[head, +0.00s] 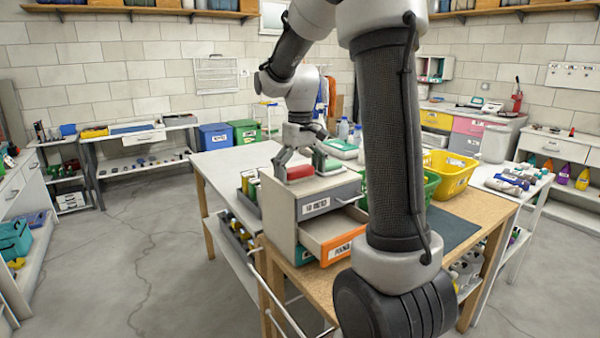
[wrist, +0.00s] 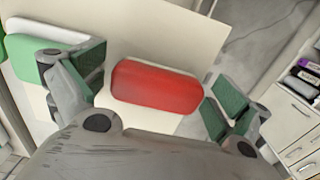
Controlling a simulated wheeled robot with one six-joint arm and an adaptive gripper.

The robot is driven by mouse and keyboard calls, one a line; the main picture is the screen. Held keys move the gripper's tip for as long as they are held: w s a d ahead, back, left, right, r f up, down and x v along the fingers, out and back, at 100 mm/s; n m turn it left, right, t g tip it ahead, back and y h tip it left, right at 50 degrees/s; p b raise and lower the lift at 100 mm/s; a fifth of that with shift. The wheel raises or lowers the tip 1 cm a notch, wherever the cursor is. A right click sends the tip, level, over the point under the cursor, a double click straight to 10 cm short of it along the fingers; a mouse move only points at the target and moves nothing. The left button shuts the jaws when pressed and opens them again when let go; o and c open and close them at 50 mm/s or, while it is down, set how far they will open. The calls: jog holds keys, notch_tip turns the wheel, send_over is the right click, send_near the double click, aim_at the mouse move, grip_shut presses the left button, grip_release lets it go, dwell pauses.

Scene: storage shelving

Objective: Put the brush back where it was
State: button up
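A red rounded block (head: 299,172), likely the brush, lies on top of the small drawer cabinet (head: 283,208). It also shows in the wrist view (wrist: 157,87), between my gripper's green-padded fingers; any bristles underneath are hidden. My gripper (head: 301,165) points down over the cabinet top, its fingers apart on either side of the red block. Small gaps seem to show between pads and block, so I see no firm grip. The cabinet's lower orange-fronted drawer (head: 345,244) is pulled out, and its visible floor looks bare. The grey drawer (head: 318,207) above is shut.
Green (head: 402,187) and yellow (head: 449,174) crates stand on the right of the table. My arm blocks part of the head view. The white tabletop left is clear.

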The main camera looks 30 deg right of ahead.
aim_at(300, 168)
notch_tip(300, 168, up, 12)
jog(key=f, duration=0.1)
jog(key=s+a+f+t, duration=0.2)
jog(key=s, duration=0.9)
jog(key=s+a+f+t, duration=0.2)
jog(key=s+a+f, duration=0.1)
jog(key=s, duration=0.9)
jog(key=shift+f, duration=0.35)
jog(key=shift+a, duration=0.1)
